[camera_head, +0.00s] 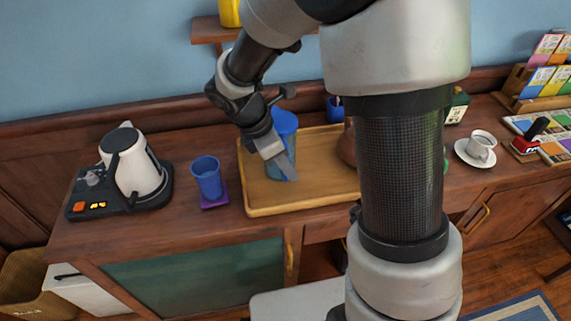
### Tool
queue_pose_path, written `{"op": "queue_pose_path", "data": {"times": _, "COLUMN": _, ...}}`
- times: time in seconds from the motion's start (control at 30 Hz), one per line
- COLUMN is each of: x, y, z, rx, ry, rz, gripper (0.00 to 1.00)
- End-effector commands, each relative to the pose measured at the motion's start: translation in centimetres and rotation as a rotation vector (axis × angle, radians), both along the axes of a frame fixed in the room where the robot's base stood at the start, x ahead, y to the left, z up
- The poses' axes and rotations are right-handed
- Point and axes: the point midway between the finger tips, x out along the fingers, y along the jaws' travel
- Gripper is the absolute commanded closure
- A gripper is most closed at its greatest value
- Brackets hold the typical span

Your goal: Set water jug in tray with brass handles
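A blue jug-like vessel (286,122), which I take for the water jug, stands upright in the left part of the wooden tray (262,209). The tray lies on the cabinet top; I cannot make out its brass handles, and its right end is hidden behind my arm. My gripper (287,166) is in front of the blue vessel, pointing down over the tray and covering part of it. I cannot tell whether its fingers hold the vessel or are only in front of it. A brown rounded vessel (346,148) also shows in the tray, half hidden by my arm.
Farther left is a white kettle (135,168) on a black base. A cup and saucer (475,153) stand at the right. A small wall shelf (211,31) hangs above.

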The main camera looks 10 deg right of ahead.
Motion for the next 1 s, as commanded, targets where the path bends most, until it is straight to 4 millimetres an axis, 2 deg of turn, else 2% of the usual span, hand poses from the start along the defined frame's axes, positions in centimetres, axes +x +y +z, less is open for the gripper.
{"op": "queue_pose_path", "data": {"times": 0.4, "x": -0.5, "y": 3.2, "z": 7.9, "rx": 0.002, "ry": -0.005, "rz": 0.001, "gripper": 0.70}}
{"op": "queue_pose_path", "data": {"times": 0.6, "x": -0.7, "y": 4.3, "z": 10.3, "rx": 0.001, "ry": -0.002, "rz": 0.002, "gripper": 0.70}}
{"op": "queue_pose_path", "data": {"times": 0.73, "x": -1.0, "y": 4.2, "z": 11.3, "rx": 0.010, "ry": -0.019, "rz": -0.027, "gripper": 0.70}}
{"op": "queue_pose_path", "data": {"times": 0.87, "x": -2.8, "y": 2.5, "z": 13.7, "rx": 0.068, "ry": -0.119, "rz": -0.211, "gripper": 0.70}}
{"op": "queue_pose_path", "data": {"times": 1.0, "x": -6.7, "y": -0.3, "z": 17.1, "rx": 0.216, "ry": -0.309, "rz": -0.594, "gripper": 0.70}}
